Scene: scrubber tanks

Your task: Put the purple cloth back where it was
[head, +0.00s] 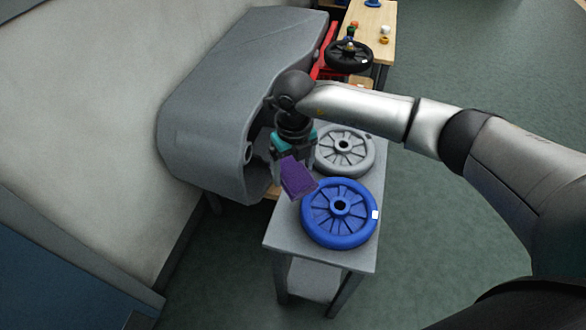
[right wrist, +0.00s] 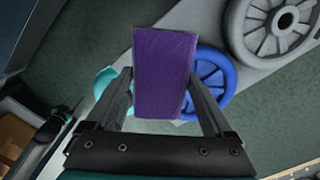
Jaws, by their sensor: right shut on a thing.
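The purple cloth (head: 297,178) is a flat, block-like piece held in my right gripper (head: 292,160). In the right wrist view the cloth (right wrist: 164,70) sits between the two fingers of the gripper (right wrist: 163,92), which are shut on it. In the head view it hangs tilted, over the left edge of the grey table (head: 283,236), just left of the blue wheel (head: 322,233). It appears to be above the table and not resting on it. My left gripper is not in view.
A grey wheel (head: 343,163) lies behind the blue wheel on the table. A large grey tank (head: 215,100) stands against the wall at left. Farther back are a black wheel (head: 349,60) and a wooden table (head: 377,25) with small coloured items. Green floor is open at right.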

